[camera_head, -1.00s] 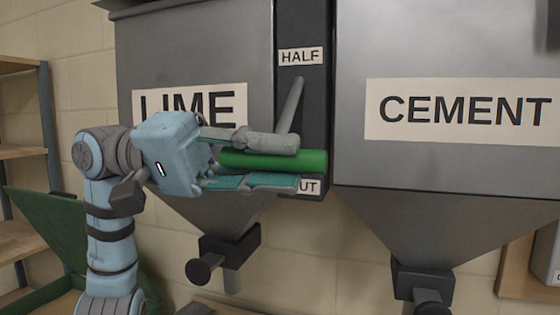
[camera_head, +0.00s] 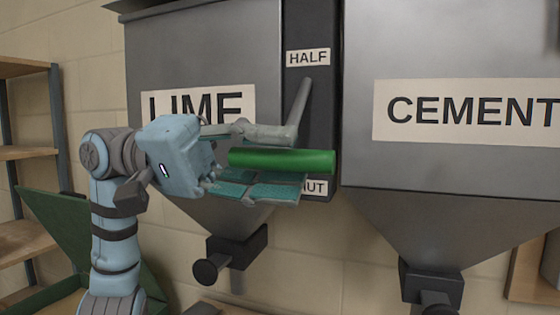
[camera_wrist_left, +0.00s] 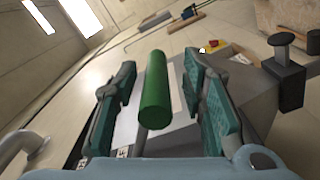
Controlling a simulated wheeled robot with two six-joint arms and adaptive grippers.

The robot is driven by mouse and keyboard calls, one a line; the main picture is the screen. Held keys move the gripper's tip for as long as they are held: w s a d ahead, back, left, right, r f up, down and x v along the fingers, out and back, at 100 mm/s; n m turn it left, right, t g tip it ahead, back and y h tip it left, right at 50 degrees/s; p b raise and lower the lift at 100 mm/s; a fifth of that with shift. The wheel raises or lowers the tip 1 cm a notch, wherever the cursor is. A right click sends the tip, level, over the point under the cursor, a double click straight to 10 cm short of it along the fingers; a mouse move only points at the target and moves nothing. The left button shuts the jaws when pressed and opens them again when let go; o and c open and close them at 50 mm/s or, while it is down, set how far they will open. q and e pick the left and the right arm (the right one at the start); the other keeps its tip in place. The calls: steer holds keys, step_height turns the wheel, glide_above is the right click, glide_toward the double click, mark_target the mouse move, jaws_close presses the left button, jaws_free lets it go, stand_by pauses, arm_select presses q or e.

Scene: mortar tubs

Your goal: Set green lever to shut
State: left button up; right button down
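The green lever handle (camera_head: 282,160) lies level at the end of a grey arm, beside the SHUT label (camera_head: 314,187), whose first letters are covered. The HALF label (camera_head: 308,58) is higher on the same dark panel (camera_head: 318,110). My left gripper (camera_head: 270,160) is open around the green handle, one finger above it and one below. In the left wrist view the green handle (camera_wrist_left: 155,90) stands between the two fingers (camera_wrist_left: 160,105) with a gap on each side. My right gripper is in neither view.
The grey LIME hopper (camera_head: 215,60) is behind my left gripper, with a black outlet knob (camera_head: 208,270) beneath. The CEMENT hopper (camera_head: 440,50) stands to the right. Wooden shelves (camera_head: 25,152) and a green lid-like panel (camera_head: 60,235) are at the left.

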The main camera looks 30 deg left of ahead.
arm_select(q)
steer(key=s+a, duration=0.2)
steer(key=a, duration=0.9)
